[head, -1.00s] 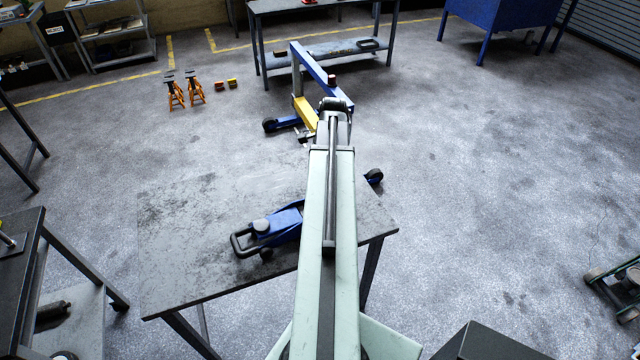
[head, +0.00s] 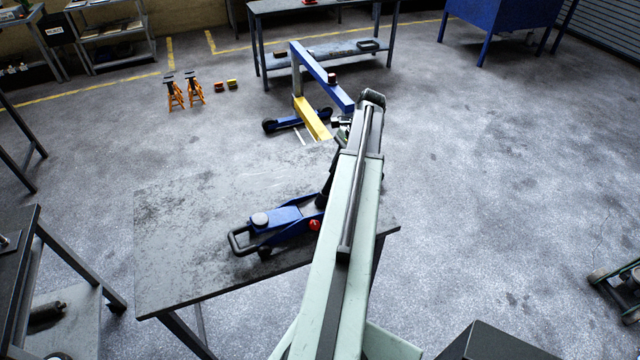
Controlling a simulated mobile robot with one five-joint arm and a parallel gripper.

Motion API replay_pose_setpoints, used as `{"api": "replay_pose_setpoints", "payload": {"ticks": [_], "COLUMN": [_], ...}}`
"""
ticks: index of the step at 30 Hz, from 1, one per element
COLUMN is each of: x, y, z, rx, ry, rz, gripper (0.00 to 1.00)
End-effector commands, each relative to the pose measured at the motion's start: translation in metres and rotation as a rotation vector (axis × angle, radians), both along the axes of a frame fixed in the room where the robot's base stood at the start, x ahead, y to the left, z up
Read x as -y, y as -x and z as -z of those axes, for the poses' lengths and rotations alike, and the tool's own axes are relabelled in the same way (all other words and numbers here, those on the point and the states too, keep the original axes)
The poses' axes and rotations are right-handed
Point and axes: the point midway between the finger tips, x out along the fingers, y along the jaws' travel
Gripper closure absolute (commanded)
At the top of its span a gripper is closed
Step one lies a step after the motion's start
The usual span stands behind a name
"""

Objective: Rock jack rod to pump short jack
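The short blue trolley jack (head: 286,217) lies on the dark worktable (head: 190,255). Its round grey saddle and a black loop are at its left end. A red part (head: 314,225) shows near my arm. The jack's right end is hidden behind my arm. I cannot make out the jack rod. My arm reaches forward over the right part of the table. Dark wrist parts show left of the arm's far end, reaching down toward the jack. My gripper's fingers cannot be made out, nor whether they touch anything.
A blue and yellow hoist (head: 318,75) stands on the floor behind the table. Orange stands (head: 195,87) are at the back left. A dark bench (head: 20,260) stands close on the left. The floor to the right is mostly clear.

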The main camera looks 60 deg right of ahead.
Motion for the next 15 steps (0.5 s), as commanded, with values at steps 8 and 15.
{"api": "replay_pose_setpoints", "payload": {"ticks": [8, 15], "x": [0.001, 0.016], "y": [0.003, 0.011], "z": [0.003, 0.015], "rx": [-0.005, 0.056], "ry": [-0.005, -0.105], "rz": [0.001, 0.002], "gripper": [1.00, 1.00]}}
